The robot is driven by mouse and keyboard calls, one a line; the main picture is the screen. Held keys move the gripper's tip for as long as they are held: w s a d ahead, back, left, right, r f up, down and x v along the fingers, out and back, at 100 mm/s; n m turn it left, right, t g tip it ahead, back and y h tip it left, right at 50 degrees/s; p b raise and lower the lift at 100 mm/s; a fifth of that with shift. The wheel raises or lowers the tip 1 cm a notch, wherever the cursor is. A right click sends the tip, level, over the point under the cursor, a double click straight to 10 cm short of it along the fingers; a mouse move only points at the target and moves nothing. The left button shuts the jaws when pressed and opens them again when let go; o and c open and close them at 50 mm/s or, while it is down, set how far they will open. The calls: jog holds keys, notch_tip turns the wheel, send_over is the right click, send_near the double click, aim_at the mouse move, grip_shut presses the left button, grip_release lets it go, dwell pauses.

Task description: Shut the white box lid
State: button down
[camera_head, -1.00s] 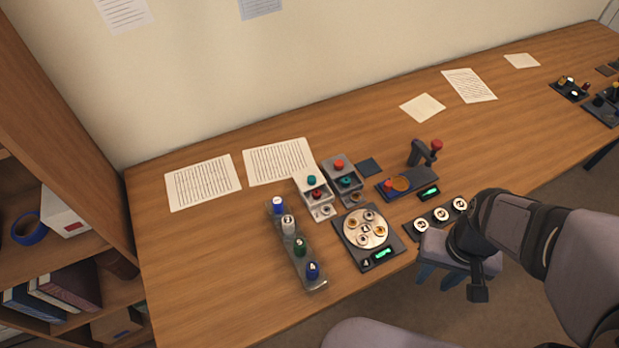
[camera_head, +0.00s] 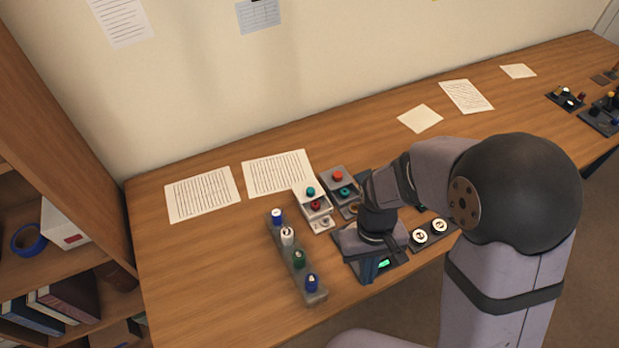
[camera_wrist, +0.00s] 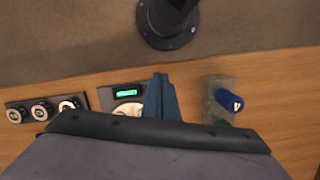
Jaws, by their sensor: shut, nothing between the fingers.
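The white box (camera_head: 315,215) stands in the middle of the desk in the head view. Its white lid (camera_head: 302,192), with a teal knob, appears raised at the back, and a red knob shows in front of it. My gripper (camera_head: 367,270) points down over the dark plate with the round dial, to the right of and nearer than the white box. Its blue fingers are shut with nothing between them; they also show in the wrist view (camera_wrist: 161,92). The white box is not visible in the wrist view.
A grey box (camera_head: 343,171) with red and teal knobs stands close right of the white box. A strip with white dials (camera_head: 430,231) lies to the right.

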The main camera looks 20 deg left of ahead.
aim_at(308, 185)
jog(key=shift+n+t, duration=0.6)
jog(key=shift+n, duration=0.1)
jog(key=w+a, duration=0.2)
jog(key=w+a+f, duration=0.1)
jog(key=w+a, duration=0.1)
jog(key=a, duration=0.1)
jog(key=w+a, duration=0.2)
jog(key=a, duration=0.1)
jog(key=shift+w+a+f, duration=0.2)
jog(key=shift+f, duration=0.05)
jog(key=shift+t+y, duration=0.6)
jog(key=shift+t, duration=0.1)
jog(key=w+a, duration=0.4)
jog(key=w+a+r, duration=0.1)
jog(key=w+a, duration=0.1)
jog(key=w, duration=0.1)
jog(key=shift+a, duration=0.2)
jog(key=w+a+r+m+t+y, duration=0.1)
jog(key=w+a+r+t, duration=0.1)
jog(key=w+a+r, duration=0.4)
jog(key=w+r, duration=0.2)
jog(key=w, duration=0.1)
jog(key=shift+w+a+r+t+y, duration=0.25)
jog(key=shift+w+t+y, duration=0.05)
jog(key=shift+f, duration=0.1)
